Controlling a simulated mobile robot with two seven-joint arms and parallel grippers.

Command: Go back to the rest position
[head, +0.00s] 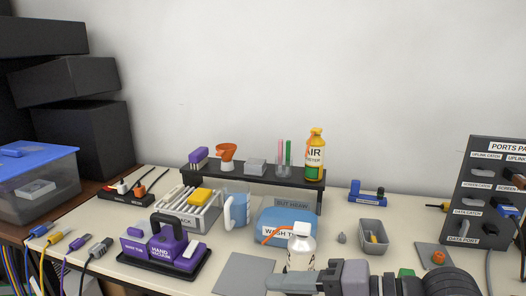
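My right arm comes in along the bottom edge from the right. Its gripper (285,283) is at the bottom centre, pointing left, in front of a white bottle (301,244). The gripper's lower part is cut off by the picture edge. The frame does not show whether its fingers are apart, or whether they touch the bottle. The bottle stands upright, its lower part partly hidden by the gripper. My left gripper is not in view.
A purple tool on a black tray (135,262), a grey rack (178,221), a blue jug (238,202) and a blue box (285,226) crowd the table. A black shelf (235,174) stands behind. A ports panel (481,213) and a grey bin (373,228) are right.

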